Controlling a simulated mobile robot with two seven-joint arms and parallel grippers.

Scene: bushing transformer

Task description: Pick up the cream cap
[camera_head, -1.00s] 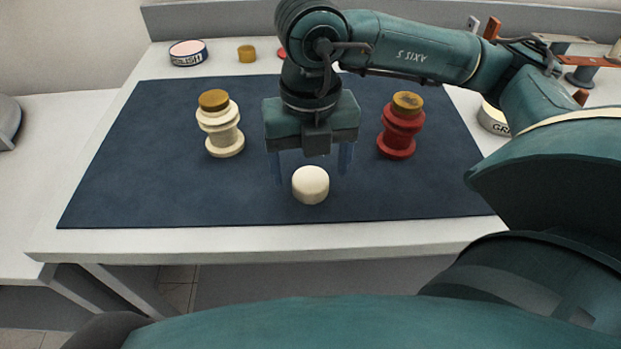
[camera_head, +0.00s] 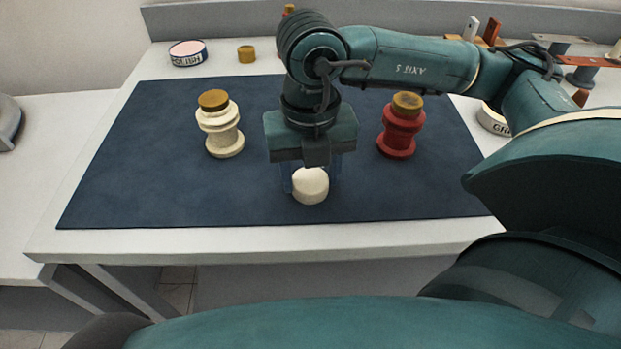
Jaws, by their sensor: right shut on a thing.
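The cream cap (camera_head: 310,187) is a short, pale round piece on the dark blue mat (camera_head: 150,190), near the mat's front edge. My right gripper (camera_head: 311,181) comes down over it from above. Its two bluish fingers are closed in on the cap's left and right sides, so it is shut on the cap. The cap appears to rest on the mat still. Its top edge is partly hidden by the gripper body. My left gripper is not in view.
A cream bushing (camera_head: 221,132) with a brass top stands left of the gripper. A red bushing (camera_head: 400,130) with a brass top stands to the right. A round labelled tin (camera_head: 188,54) and a small brass piece (camera_head: 247,54) sit behind the mat.

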